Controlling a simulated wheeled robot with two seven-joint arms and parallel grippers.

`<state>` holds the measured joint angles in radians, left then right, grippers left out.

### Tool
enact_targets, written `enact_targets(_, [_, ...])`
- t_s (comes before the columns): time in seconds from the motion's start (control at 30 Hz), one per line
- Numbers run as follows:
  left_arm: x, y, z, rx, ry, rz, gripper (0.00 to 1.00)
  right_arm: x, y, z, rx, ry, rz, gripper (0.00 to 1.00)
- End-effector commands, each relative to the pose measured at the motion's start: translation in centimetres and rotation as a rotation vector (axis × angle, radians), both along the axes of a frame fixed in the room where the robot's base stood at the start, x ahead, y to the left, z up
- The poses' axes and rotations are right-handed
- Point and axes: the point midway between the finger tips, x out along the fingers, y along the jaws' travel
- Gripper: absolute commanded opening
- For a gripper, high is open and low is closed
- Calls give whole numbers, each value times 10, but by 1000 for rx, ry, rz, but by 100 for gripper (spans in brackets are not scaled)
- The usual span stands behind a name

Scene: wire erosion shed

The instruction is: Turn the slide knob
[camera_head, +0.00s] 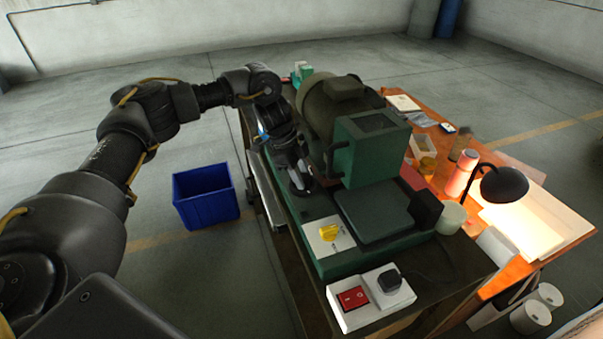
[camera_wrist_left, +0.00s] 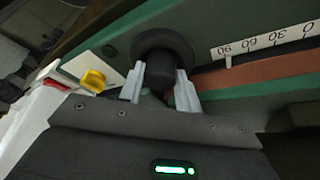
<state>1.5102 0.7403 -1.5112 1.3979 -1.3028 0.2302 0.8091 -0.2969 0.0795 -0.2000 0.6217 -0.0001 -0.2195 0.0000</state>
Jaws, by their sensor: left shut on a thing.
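The slide knob (camera_wrist_left: 162,45) is a black round knob on the green machine side in the left wrist view. A white scale (camera_wrist_left: 265,40) marked 0, 30, 60 and 90 lies to its right, with the 90 end nearest the knob. My left gripper (camera_wrist_left: 163,82) has its two pale fingers on either side of the knob's narrower part and is shut on it. In the head view my left gripper (camera_head: 302,186) is at the near left side of the green machine (camera_head: 370,150), and its arm largely hides the knob. My right gripper is in neither view.
A yellow knob (camera_head: 329,233) on a white plate and a box with a red switch (camera_head: 352,298) and black knob stand nearer on the bench. A blue bin (camera_head: 206,196) is on the floor. An orange table (camera_head: 520,262) with a lamp (camera_head: 503,184) is at right.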

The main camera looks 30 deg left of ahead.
Motion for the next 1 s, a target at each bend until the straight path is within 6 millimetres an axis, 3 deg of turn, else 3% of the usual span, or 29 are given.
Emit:
enact_targets(0.27, [-1,0,7,-3,-4,206,11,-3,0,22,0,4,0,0])
enact_targets(0.7, [-2,-1,9,-2,-5,627,11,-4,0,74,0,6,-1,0])
enact_targets(1.0, [-2,-3,6,-4,-9,911,11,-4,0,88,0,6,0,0])
